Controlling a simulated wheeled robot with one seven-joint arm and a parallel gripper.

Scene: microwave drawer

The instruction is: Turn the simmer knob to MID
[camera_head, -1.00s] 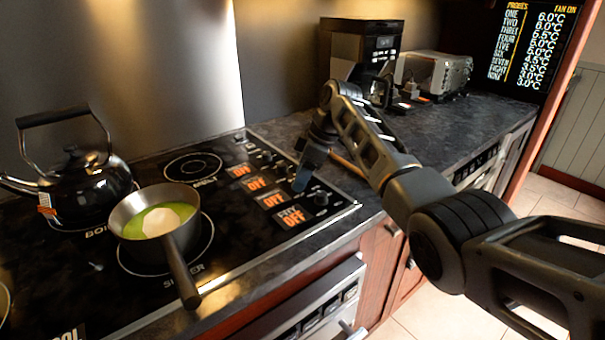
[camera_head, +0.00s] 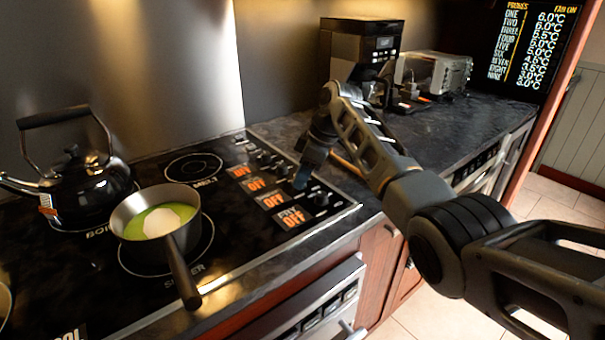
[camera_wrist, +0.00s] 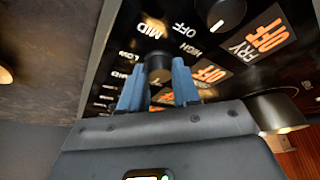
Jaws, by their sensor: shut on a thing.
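My gripper (camera_head: 301,180) points down at the stove's control panel. In the wrist view its two blue fingers stand on either side of a dark round knob (camera_wrist: 158,68) and are shut on it. This knob is beside the FRY knob (camera_head: 320,197), in the row nearest it. Printed LOW, MID, HIGH and OFF labels surround the gripped knob; its pointer is hidden. The orange display (camera_head: 272,200) beside it reads OFF; its name is too small to read surely. The simmer label (camera_head: 184,275) on the cooktop is partly covered by a pan handle.
A saucepan (camera_head: 127,212) with green contents stands on the front burner, its handle toward the front edge. A black kettle (camera_head: 85,185) stands at left. A coffee machine (camera_head: 345,45) and toaster (camera_head: 440,70) stand on the back counter. Other orange displays also read OFF.

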